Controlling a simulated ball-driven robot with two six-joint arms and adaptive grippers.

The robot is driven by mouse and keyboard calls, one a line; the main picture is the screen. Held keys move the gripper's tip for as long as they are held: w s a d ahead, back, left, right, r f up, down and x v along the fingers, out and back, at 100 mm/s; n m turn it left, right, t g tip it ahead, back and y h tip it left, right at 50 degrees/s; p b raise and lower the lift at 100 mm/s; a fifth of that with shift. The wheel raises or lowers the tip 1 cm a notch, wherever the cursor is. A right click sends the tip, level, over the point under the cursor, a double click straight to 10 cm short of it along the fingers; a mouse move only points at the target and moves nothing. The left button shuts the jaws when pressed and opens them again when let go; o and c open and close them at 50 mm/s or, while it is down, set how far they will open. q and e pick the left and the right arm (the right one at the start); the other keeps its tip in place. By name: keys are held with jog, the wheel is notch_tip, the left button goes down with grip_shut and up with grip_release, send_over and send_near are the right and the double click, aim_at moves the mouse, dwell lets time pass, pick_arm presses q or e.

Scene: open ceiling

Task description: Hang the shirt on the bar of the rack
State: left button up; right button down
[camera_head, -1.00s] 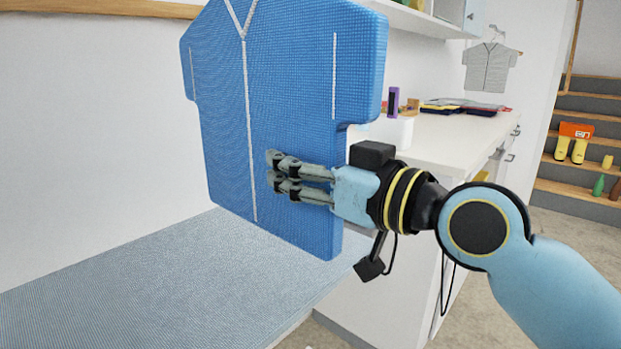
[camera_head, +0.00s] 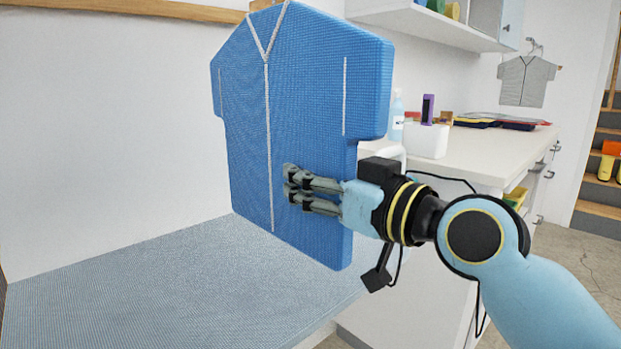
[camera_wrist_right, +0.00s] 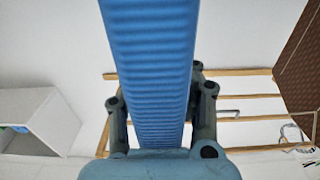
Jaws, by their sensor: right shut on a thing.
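The blue shirt (camera_head: 310,100) is a thick, stiff block with white lines for collar and front. It is upright, slightly tilted, in the middle of the head view, above a blue-grey ribbed surface. My right gripper (camera_head: 290,184) is shut on the shirt's lower part, with its fingers across the front. In the right wrist view the shirt (camera_wrist_right: 150,60) shows edge-on as a blue ribbed strip between the fingers (camera_wrist_right: 155,95). A wooden bar (camera_head: 170,10) runs along the wall at the upper left, partly behind the shirt; wooden bars (camera_wrist_right: 245,98) also show in the wrist view. My left gripper is not in view.
A white counter (camera_head: 470,150) stands right of the shirt, with a bottle (camera_head: 397,115), a white box (camera_head: 426,142) and folded clothes (camera_head: 495,121). A white shelf (camera_head: 430,22) is above it. A grey shirt (camera_head: 527,82) hangs at the right. The ribbed surface (camera_head: 150,290) is bare.

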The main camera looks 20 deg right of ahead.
jog(key=c, duration=1)
grip_release()
jog(key=shift+o, duration=0.2)
jog(key=shift+s, duration=0.1)
